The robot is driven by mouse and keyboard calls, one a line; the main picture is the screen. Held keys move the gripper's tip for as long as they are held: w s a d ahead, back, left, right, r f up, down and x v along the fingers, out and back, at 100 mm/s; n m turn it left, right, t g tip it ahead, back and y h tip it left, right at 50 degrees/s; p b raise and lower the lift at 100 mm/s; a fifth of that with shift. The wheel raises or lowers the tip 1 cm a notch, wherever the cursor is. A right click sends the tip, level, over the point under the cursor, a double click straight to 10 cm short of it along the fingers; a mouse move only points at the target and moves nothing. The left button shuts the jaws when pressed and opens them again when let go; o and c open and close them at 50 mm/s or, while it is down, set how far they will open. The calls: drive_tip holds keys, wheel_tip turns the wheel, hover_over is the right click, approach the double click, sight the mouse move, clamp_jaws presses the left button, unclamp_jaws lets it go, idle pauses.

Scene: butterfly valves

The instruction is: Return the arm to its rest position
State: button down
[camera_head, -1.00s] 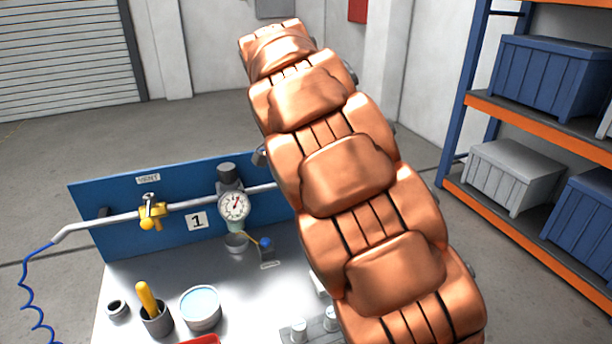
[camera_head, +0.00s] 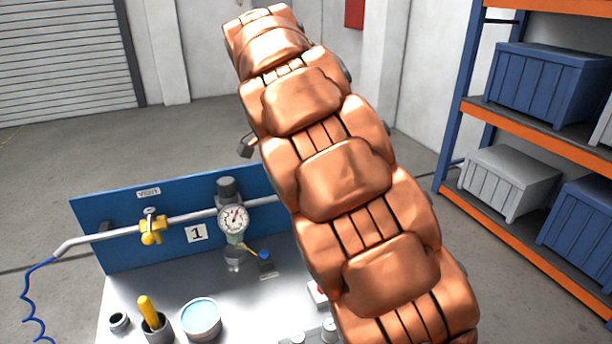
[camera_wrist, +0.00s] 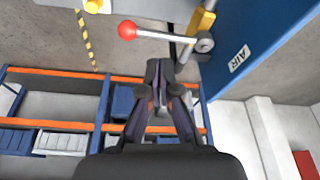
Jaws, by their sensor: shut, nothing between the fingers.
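My copper-coloured segmented arm (camera_head: 345,180) reaches up and away through the middle of the head view, tilted to the left. It hides the right part of the bench and panel. My gripper (camera_wrist: 160,72) shows in the wrist view with its dark fingers together and nothing held between them. In that picture its tips lie below a lever with a red ball (camera_wrist: 127,30) and left of the blue panel marked AIR (camera_wrist: 240,58). I cannot tell whether anything touches. In the head view the fingers are not clearly seen.
A blue panel (camera_head: 100,213) with a gauge (camera_head: 233,218) and yellow valve (camera_head: 150,228) stands on a bench (camera_head: 240,310) holding a cup with a yellow handle (camera_head: 149,318) and a tub (camera_head: 201,318). Shelves (camera_head: 520,115) stand right. The floor behind is clear.

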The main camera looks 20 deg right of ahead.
drive_tip(key=p+v, duration=0.2)
drive_tip(key=v, duration=0.2)
drive_tip(key=s+d+f+n+g+y, duration=0.1)
drive_tip(key=s+f+n, duration=0.15)
drive_tip(key=s, duration=0.55)
drive_tip(key=s+f+n+y, duration=0.1)
drive_tip(key=s+f+n, duration=0.15)
drive_tip(key=s, duration=0.45)
drive_tip(key=s+a+f+n, duration=0.2)
drive_tip(key=s+f+n, duration=0.3)
drive_tip(key=s, duration=0.5)
drive_tip(key=s+a+f+n+g+y, duration=0.1)
drive_tip(key=s+a+f+n, duration=0.2)
drive_tip(key=s, duration=0.7)
wheel_tip(320, 180, down, 4)
drive_tip(key=shift+s+a+f+n+g+y, duration=0.2)
drive_tip(key=shift+s+n+g+y, duration=0.15)
drive_tip(key=shift+n, duration=0.85)
